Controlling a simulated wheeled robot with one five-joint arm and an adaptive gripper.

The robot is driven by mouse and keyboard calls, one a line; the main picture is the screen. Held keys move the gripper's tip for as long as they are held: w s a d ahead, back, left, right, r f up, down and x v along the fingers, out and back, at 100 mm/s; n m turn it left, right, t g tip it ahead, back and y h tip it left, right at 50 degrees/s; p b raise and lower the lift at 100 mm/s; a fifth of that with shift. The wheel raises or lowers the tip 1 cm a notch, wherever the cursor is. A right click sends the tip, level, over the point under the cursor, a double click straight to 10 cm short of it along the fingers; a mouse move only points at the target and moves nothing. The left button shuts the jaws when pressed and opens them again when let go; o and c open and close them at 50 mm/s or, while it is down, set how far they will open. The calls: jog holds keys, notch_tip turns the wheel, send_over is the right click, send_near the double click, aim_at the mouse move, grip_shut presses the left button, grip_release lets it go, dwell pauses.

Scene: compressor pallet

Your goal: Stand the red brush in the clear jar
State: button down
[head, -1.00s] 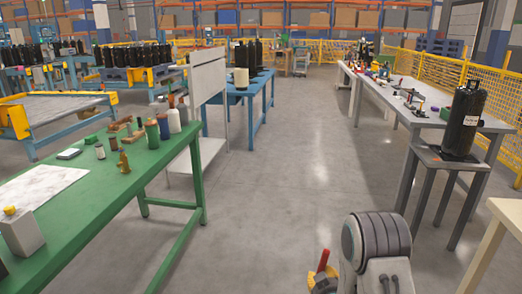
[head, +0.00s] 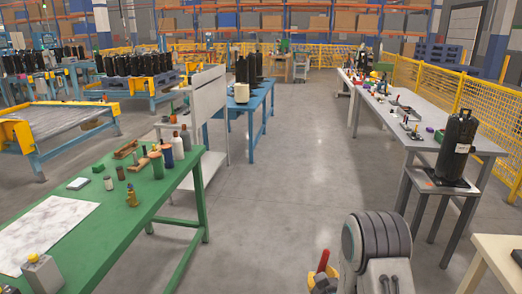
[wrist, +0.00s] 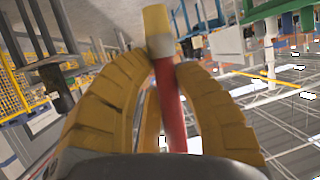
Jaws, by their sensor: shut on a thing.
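My gripper (wrist: 170,80) is shut on the red brush (wrist: 168,105). Its yellow fingers close around the red handle in the wrist view. The brush's pale yellow end (wrist: 157,22) sticks out past the fingertips. In the head view the red brush (head: 323,261) shows at the bottom, tilted, beside my gripper (head: 322,276), over the floor and clear of the tables. I cannot pick out the clear jar for certain in either view.
A green table (head: 135,222) with several bottles and small parts is at the left. A long grey table (head: 400,120) with small items is at the right. A black cylinder (head: 457,145) stands on a grey stand. The grey aisle floor (head: 300,190) between is clear.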

jog(key=v, duration=0.4)
jog(key=shift+r, duration=0.5)
jog(key=shift+d, duration=0.1)
